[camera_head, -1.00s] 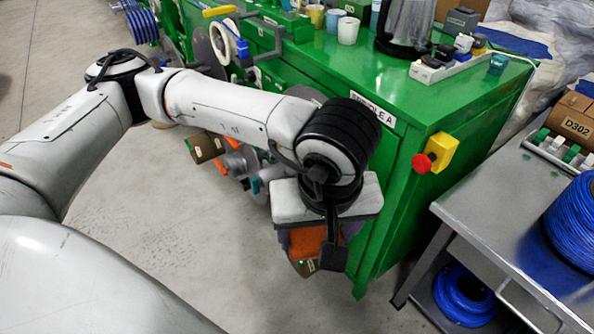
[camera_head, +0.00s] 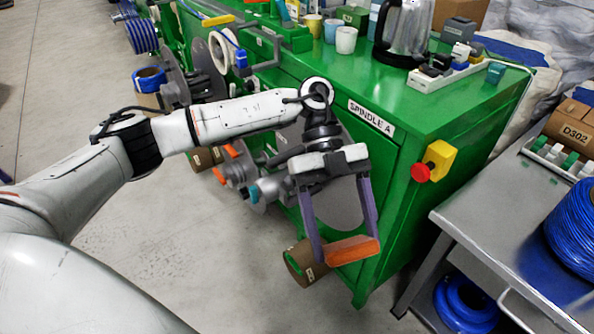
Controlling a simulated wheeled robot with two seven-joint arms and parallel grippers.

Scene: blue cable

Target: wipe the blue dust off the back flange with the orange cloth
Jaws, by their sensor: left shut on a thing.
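My left gripper (camera_head: 346,250) points down in front of the green machine, its two purple-grey fingers shut on the orange cloth (camera_head: 352,251). The cloth looks like a folded pad between the fingertips. A large grey disc (camera_head: 337,205), which looks like the back flange, stands against the machine's side behind the fingers. The gripper and arm hide parts of it. I cannot make out blue dust on it, nor tell whether the cloth touches it. My right gripper is not in view.
A brown cardboard core (camera_head: 303,266) is just left of the cloth. Grey spindle parts (camera_head: 238,171) stick out further left. The green machine (camera_head: 400,226) carries a red stop button (camera_head: 421,172). A metal table (camera_head: 508,214) with blue cable coils stands at the right.

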